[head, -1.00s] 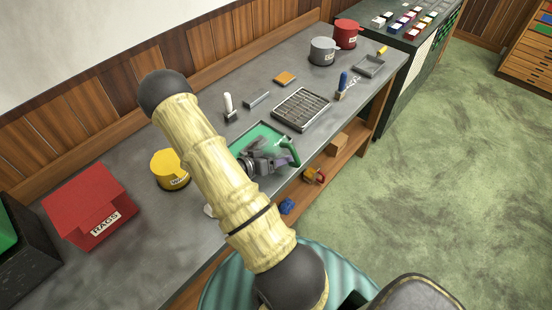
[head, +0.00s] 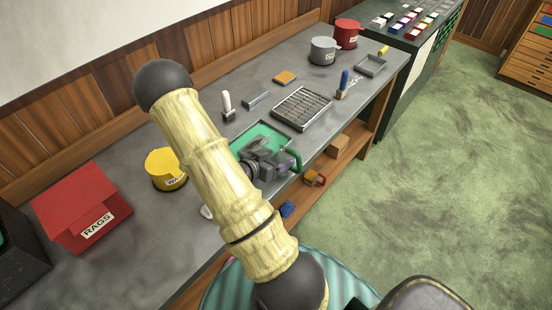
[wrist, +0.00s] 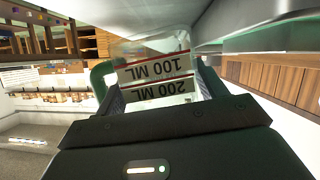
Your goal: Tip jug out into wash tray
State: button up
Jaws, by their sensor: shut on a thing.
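My gripper (head: 268,166) is shut on a clear jug with a green handle (head: 297,160). The wrist view shows the jug (wrist: 158,75) between the fingers, with its 100 ML and 200 ML marks upside down. The room is also inverted in that view, so the jug looks roughly upright. Whether it holds liquid I cannot tell. In the head view the jug is near the front edge of a grey-rimmed tray with a green inside (head: 266,132), which looks like the wash tray. My gripper and arm hide part of this tray.
A slatted grey rack (head: 302,108) lies just beyond the green tray. A yellow bin (head: 166,170) and a red RAGS box (head: 82,207) stand to the left. A white-handled tool (head: 227,106) and a blue-handled brush (head: 343,84) are nearby. Grey (head: 323,51) and red (head: 347,34) pots stand farther back.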

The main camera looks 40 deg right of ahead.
aim_at(285, 158)
jog(key=shift+s+d+r+p, duration=0.2)
jog(key=shift+s+r+p, duration=0.5)
jog(key=shift+s+r, duration=1.05)
jog(key=shift+w, duration=0.1)
